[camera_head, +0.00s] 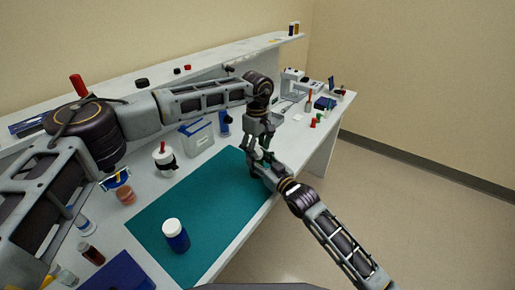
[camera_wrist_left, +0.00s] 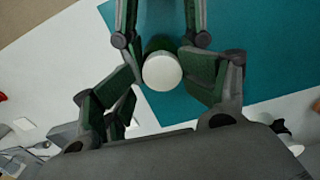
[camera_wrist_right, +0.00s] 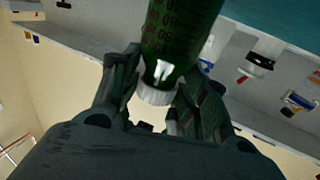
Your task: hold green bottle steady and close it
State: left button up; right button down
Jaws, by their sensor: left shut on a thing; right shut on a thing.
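The green bottle (camera_wrist_right: 178,35), with printed marks, stands between my two grippers, over the edge of the teal mat. A white cap (camera_wrist_left: 162,71) sits on its neck and shows ribbed in the right wrist view (camera_wrist_right: 157,95). My left gripper (camera_head: 260,147) reaches down from above, its fingers on both sides of the cap. My right gripper (camera_head: 258,168) comes from the front and is shut around the bottle body. In the head view the grippers mostly hide the bottle. How tightly the cap sits cannot be told.
A blue bottle with a white cap (camera_head: 177,238) stands on the teal mat (camera_head: 205,205). A white and blue bin (camera_head: 197,138), a white cup (camera_head: 164,160) and an orange jar (camera_head: 125,193) stand behind it. Small red and green items (camera_head: 316,121) lie to the right. The middle of the mat is clear.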

pick_arm(q)
jog(key=shift+r, duration=0.75)
pick_arm(e)
jog(key=shift+w, duration=0.15)
pick_arm(q)
jog(key=shift+r, duration=1.45)
pick_arm(e)
jog(key=shift+d+f, duration=0.1)
jog(key=shift+f, duration=0.05)
pick_arm(q)
jog(key=o, duration=0.6)
jog(key=shift+c, duration=0.2)
pick_arm(e)
jog(key=shift+f, duration=0.15)
pick_arm(q)
jog(key=shift+r, duration=0.1)
